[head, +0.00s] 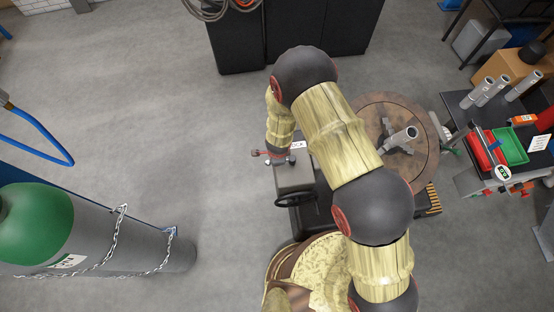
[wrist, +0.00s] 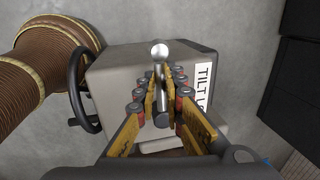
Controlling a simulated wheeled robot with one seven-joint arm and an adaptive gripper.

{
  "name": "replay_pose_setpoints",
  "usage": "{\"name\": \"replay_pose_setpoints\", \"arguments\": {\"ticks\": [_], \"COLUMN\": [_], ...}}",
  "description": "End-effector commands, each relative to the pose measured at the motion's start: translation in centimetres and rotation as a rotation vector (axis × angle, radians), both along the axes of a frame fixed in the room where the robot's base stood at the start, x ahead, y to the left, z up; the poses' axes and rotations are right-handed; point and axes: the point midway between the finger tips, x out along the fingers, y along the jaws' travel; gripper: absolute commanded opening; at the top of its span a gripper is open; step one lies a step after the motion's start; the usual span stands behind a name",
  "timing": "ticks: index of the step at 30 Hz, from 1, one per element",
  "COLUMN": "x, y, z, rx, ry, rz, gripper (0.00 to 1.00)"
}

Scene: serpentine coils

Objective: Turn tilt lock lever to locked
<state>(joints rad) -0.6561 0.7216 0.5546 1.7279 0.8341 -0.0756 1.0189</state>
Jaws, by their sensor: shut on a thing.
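The tilt lock lever is a thin metal rod with a round silver knob (wrist: 160,50). It stands out from a grey housing (wrist: 112,72), which also shows in the head view (head: 293,178). A white label (wrist: 203,88) reading "TILT LO…" is on the housing to the right of the lever; the rest of its text is hidden. My gripper (wrist: 162,72) has its two fingers on either side of the rod, just below the knob, and is shut on it. In the head view my arm and wrist partly hide the housing top, and the lever cannot be made out clearly.
A black handwheel (head: 297,200) is on the housing's near side, also left in the wrist view (wrist: 80,88). A round turntable (head: 425,120) holding a pipe is to the right. A chained gas cylinder (head: 180,252) stands lower left. Open floor (head: 150,110) lies left of the housing.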

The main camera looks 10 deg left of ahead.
Motion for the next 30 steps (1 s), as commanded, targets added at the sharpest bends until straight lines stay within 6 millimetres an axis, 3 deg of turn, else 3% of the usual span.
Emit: {"name": "replay_pose_setpoints", "arguments": {"ticks": [6,7,16,25,30], "x": [-0.5,-0.5,-0.2,-0.1,-0.2], "y": [0.1,0.1,0.1,0.1,0.0], "z": [-0.3,-0.3,-0.1,0.1,1.4], "rx": [-0.002,-0.002,0.0,0.001,0.002], "ry": [0.011,0.011,0.004,0.002,0.0], "rz": [0.003,0.004,0.002,0.001,0.002], "gripper": [0.0,0.12,0.29,0.29,0.29]}}
